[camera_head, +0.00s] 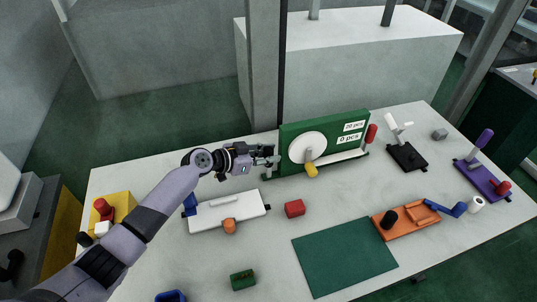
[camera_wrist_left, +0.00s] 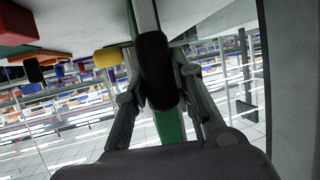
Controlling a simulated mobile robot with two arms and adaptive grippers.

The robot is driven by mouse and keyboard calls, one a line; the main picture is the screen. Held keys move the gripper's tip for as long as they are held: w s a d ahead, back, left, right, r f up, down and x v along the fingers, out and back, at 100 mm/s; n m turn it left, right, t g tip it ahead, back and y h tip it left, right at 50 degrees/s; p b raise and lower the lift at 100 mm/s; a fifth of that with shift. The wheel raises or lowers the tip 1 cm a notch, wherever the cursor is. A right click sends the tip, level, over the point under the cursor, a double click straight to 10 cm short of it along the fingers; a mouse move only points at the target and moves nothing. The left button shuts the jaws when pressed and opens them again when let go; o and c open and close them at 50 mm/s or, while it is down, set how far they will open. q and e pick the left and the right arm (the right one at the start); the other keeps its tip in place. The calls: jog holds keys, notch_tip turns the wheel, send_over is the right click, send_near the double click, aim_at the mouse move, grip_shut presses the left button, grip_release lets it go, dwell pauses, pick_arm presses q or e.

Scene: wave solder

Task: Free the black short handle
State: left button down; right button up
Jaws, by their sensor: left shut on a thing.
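My left gripper (camera_head: 266,157) is at the left edge of the upright green panel (camera_head: 346,129). In the left wrist view, its two fingers (camera_wrist_left: 158,98) are shut on the black short handle (camera_wrist_left: 155,68), a dark rounded cylinder standing in front of the panel's narrow green-and-white edge. The fingers hide this handle in the head view. The panel also carries a white disc (camera_head: 301,147) with a yellow handle (camera_head: 311,170), and a white bar (camera_head: 341,157) with a red handle (camera_head: 371,133). My right gripper is out of view.
A white fixture (camera_head: 238,209) and a red block (camera_head: 294,208) lie in front of the panel. A black-based fixture (camera_head: 407,156), an orange one (camera_head: 412,222) and a purple one (camera_head: 482,178) stand to the right. The green mat (camera_head: 345,262) is bare.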

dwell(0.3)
pick_arm(q)
jog(key=shift+s+d+f+m+b, duration=0.15)
jog(key=shift+s+f+m+b, duration=0.2)
jog(key=shift+b, duration=0.6)
jog(key=s+b, duration=0.1)
jog(key=m+t+b, duration=0.1)
jog(key=b, duration=0.1)
jog(key=s+d+m+t+b, duration=0.1)
jog(key=shift+s+f+b, duration=0.3)
jog(key=shift+f+b, duration=0.05)
jog(key=shift+b, duration=0.05)
jog(key=shift+s+d+f+m+t+b, duration=0.2)
jog(key=shift+s+m+t+b, duration=0.25)
jog(key=shift+m+b, duration=0.15)
jog(key=shift+s+d+f+m+t+b, duration=0.1)
jog(key=shift+s+d+m+t+b, duration=0.1)
jog(key=shift+s+m+t+b, duration=0.3)
jog(key=shift+w, duration=0.1)
jog(key=c, duration=1.3)
grip_release()
jog(key=shift+r, duration=0.1)
jog(key=shift+c, duration=0.2)
